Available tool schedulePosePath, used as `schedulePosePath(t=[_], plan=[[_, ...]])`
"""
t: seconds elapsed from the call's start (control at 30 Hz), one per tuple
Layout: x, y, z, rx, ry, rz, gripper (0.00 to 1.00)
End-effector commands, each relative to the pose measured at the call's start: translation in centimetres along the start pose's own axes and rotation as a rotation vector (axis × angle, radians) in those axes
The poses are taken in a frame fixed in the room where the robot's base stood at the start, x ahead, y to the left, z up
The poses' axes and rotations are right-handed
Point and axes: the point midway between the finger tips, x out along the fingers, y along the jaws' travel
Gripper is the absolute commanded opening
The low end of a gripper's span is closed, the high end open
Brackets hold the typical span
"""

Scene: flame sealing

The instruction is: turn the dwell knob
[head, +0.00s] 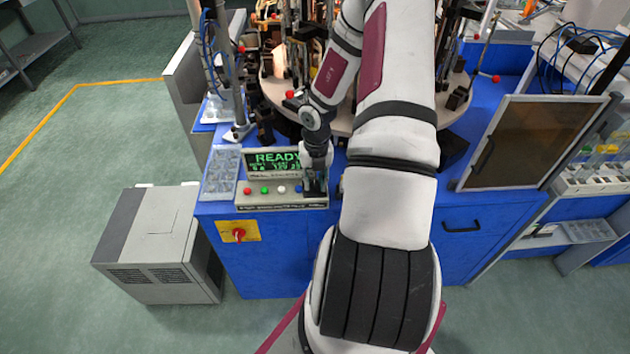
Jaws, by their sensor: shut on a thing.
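The control panel (256,201) stands on the front left of the blue machine, with a green READY display (272,160) and a row of small coloured buttons below it. My gripper (316,192) points down at the right end of this panel, over the place just right of the buttons. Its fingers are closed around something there. The dwell knob itself is hidden by the fingers, and I cannot make out its angle.
A red rotary switch on a yellow plate (239,232) is on the blue front below. A clear parts tray (221,172) lies left of the panel. The round machine table with red-balled levers is behind. A grey box unit (154,245) stands on the floor at left.

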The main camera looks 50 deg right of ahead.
Motion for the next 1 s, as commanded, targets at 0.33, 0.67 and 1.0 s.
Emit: schedulePosePath(t=[0.33, 0.67, 1.0], plan=[[-0.16, -0.12, -0.11, -0.308, 0.009, 0.002, 0.0], [-0.03, -0.06, 0.04, -0.353, 0.01, -0.001, 0.0], [-0.02, -0.02, 0.03, -0.352, 0.01, 0.0, 0.34]])
